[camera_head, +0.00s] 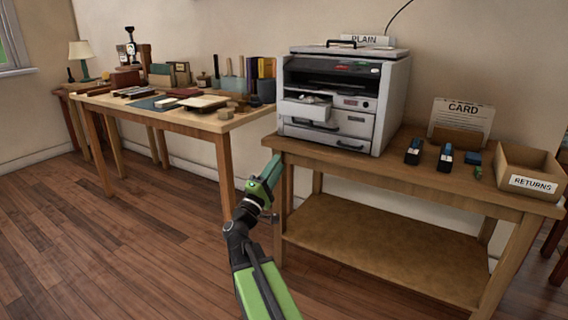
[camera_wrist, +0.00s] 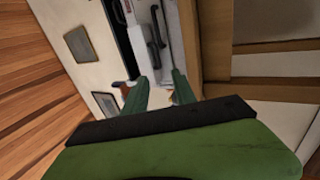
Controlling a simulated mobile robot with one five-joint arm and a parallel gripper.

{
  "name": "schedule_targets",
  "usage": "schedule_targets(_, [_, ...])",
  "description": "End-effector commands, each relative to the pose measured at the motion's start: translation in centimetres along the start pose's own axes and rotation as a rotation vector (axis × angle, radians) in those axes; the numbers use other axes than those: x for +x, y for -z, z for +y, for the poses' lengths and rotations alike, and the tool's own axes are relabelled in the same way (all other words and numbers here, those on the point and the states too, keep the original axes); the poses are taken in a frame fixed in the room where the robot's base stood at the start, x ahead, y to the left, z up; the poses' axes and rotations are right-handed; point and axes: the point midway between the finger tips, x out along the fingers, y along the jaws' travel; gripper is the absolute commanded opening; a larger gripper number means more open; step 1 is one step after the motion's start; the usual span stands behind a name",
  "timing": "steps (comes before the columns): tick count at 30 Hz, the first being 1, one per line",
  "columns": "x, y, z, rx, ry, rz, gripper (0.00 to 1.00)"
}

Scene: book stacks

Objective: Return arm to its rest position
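My green and black arm reaches up from the bottom middle of the head view. My gripper (camera_head: 270,172) is in front of the left end of the printer table (camera_head: 400,172), over the floor; I cannot tell the exact distance between them. In the wrist view my gripper (camera_wrist: 160,86) shows two green fingers standing apart, with nothing held between them. Beyond the fingers, the pale machine and the wooden table appear turned sideways.
A copier-like machine (camera_head: 345,98), staplers (camera_head: 445,158), a card sign (camera_head: 461,118) and a returns box (camera_head: 528,178) stand on the near table. A book-laden worktable (camera_head: 205,120) stands left. The wooden floor (camera_head: 110,250) at left is clear.

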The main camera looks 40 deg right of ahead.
Motion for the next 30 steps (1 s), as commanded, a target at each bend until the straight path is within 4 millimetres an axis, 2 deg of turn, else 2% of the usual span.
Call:
schedule_targets(16, [-0.3, 0.0, 0.0, 0.000, 0.000, 0.000, 0.32])
schedule_targets(20, [-0.1, 1.0, 2.2, 0.008, 0.000, 0.016, 0.32])
schedule_targets(24, [-0.3, 2.9, 6.1, 0.038, 0.017, 0.049, 0.32])
schedule_targets(27, [-1.0, 3.2, 6.6, 0.123, 0.135, 0.028, 0.32])
schedule_targets(30, [-2.4, 2.9, 5.2, 0.205, 0.292, -0.027, 0.32])
